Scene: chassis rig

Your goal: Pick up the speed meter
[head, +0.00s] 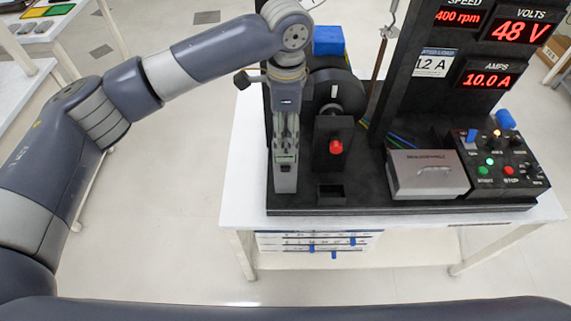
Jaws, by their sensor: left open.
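A red display labelled SPEED (459,17) reads 400 rpm at the top right of the black rig, cut off by the picture's top edge. It is the only thing I can identify as a speed meter. My left gripper (285,165) points down over the left side of the rig, well to the left of that display. It is open, and I see nothing held in it. Its fingers partly hide what lies behind them. Beside it, to the right, is a black block with a red knob (336,147). My right gripper is not in view.
The rig's black base (420,204) stands on a white table (250,226). A silver box (428,173) and a control panel (506,185) with lit buttons are at the right. A small black holder (331,194) is near the front edge. A blue block (328,40) is behind.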

